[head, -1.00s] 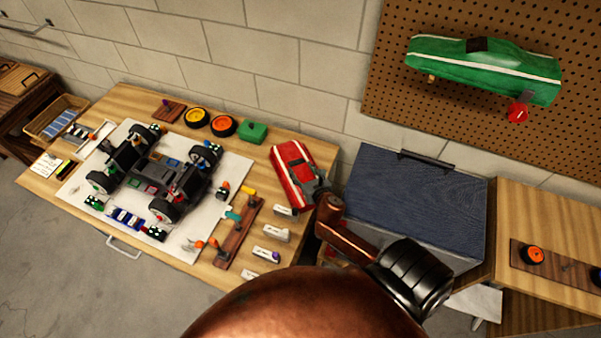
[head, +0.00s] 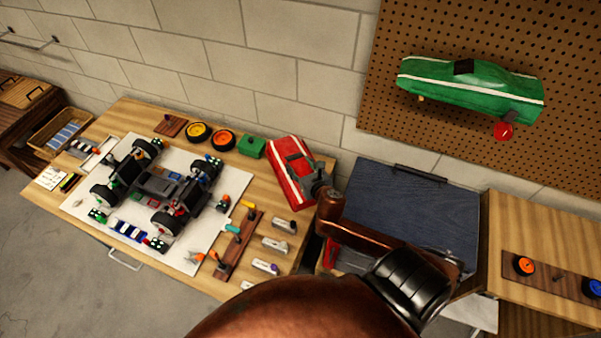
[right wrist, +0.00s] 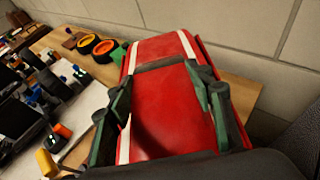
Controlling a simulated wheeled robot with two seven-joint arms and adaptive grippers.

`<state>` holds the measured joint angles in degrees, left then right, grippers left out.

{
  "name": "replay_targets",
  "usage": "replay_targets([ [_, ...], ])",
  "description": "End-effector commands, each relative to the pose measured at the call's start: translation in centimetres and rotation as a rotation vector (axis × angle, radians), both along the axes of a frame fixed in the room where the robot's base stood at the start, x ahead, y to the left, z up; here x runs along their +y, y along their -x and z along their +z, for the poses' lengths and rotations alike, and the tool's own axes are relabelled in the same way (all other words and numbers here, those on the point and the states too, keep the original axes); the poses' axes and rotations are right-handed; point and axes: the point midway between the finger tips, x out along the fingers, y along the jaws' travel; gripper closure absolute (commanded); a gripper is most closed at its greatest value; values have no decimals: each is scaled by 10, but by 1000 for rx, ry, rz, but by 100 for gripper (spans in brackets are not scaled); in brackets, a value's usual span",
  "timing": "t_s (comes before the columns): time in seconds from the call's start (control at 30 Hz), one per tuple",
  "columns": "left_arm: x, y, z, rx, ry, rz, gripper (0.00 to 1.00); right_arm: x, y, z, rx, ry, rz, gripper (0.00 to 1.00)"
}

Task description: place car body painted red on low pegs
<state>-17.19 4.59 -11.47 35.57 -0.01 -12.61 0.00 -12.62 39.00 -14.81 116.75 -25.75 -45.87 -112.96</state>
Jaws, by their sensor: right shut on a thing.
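The red car body (head: 281,185) with white stripes is at the right back corner of the workbench in the head view. My right gripper (head: 296,165) is shut on it, with a finger along each side. The right wrist view shows the red body (right wrist: 165,110) between the dark green-black fingers (right wrist: 160,105). I cannot tell whether the body touches the bench. A green car body (head: 470,85) with a white stripe hangs on the pegboard (head: 560,45). A peg (head: 421,99) shows beneath it, and a red round piece is at its right. I see no bare low pegs clearly. My left gripper is not in view.
The bench (head: 150,112) holds a black car chassis (head: 165,185) on a white sheet, yellow and orange wheels (head: 210,136), a green block (head: 251,147) and a tool rack (head: 238,245). A blue-topped box (head: 415,205) stands right of the bench, below the pegboard.

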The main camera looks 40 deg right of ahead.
Motion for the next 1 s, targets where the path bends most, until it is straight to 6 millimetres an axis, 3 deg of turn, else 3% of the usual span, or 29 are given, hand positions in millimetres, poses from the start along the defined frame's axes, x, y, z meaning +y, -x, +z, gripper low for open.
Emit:
replay_targets([
  [0.1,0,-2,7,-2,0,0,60,1,-1,25,-3,4,4,81],
  [0.3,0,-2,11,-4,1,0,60,0,0,47,-1,2,2,81],
  [0.7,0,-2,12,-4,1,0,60,4,1,55,1,1,5,81],
  [0.87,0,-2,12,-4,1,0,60,33,9,51,11,6,42,81],
  [1.0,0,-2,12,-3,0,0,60,84,25,49,21,13,103,81],
])
